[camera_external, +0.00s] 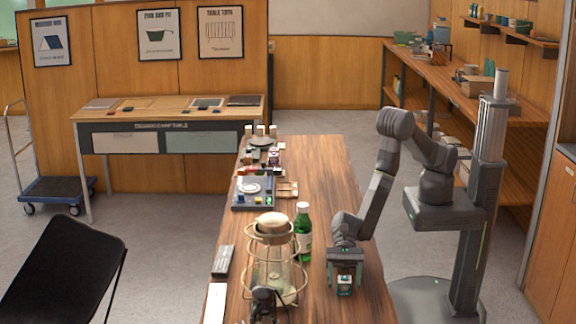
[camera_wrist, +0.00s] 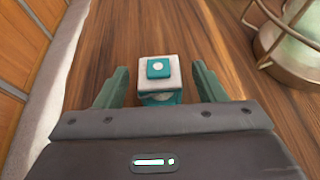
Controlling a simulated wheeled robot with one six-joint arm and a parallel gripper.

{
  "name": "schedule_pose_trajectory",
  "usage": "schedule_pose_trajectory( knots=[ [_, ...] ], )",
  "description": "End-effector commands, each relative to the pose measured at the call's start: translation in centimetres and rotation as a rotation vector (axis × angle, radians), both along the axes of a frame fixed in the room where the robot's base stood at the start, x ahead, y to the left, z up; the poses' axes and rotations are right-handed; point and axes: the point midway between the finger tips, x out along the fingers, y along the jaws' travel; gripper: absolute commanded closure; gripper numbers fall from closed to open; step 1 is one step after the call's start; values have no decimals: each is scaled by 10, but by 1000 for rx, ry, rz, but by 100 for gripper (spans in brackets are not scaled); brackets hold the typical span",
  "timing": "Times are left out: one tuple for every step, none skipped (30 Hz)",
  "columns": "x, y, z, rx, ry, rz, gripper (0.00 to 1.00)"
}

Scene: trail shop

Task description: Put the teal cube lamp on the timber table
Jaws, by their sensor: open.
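The teal cube lamp (camera_external: 344,287) is a small teal block with a pale top and a teal square button. It stands on the long wooden counter (camera_external: 325,170), near its close right edge. The lamp also shows in the wrist view (camera_wrist: 158,70), between my two fingers. My gripper (camera_external: 345,279) is open and points down over the lamp, one finger on each side. In the wrist view my gripper (camera_wrist: 159,82) shows gaps beside the lamp. A wood-topped table (camera_external: 165,106) with a lettered dark front stands at the back left.
A wire-caged lantern (camera_external: 272,262) and a green bottle (camera_external: 303,230) stand left of my gripper. A grey tray (camera_external: 240,206) and small items lie farther along the counter. The back table holds several flat items, with bare wood between them. A blue trolley (camera_external: 55,190) stands beside it.

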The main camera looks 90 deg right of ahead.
Motion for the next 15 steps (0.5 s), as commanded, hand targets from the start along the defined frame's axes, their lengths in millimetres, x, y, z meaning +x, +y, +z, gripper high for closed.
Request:
schedule_pose_trajectory(
  knots=[
    [0, 11, 0, 2, -2, 4, 36],
    [1, 14, -1, 2, -3, 3, 36],
    [1, 18, -3, 2, -3, 2, 36],
    [1, 21, -5, 2, -3, 2, 36],
    [2, 23, -6, 2, -3, 2, 36],
    [2, 25, -6, 2, -3, 2, 36],
    [2, 26, -7, 2, -3, 2, 36],
    [2, 27, -7, 2, -3, 2, 36],
    [2, 27, -7, 2, -3, 1, 36],
    [2, 27, -8, 2, -3, 1, 36],
    [2, 27, -8, 2, -2, 1, 36],
    [2, 27, -8, 2, -2, 1, 36],
    [2, 27, -8, 2, -2, 1, 36],
    [2, 27, -8, 2, -2, 1, 36],
    [2, 27, -8, 2, -2, 1, 42]
  ],
)
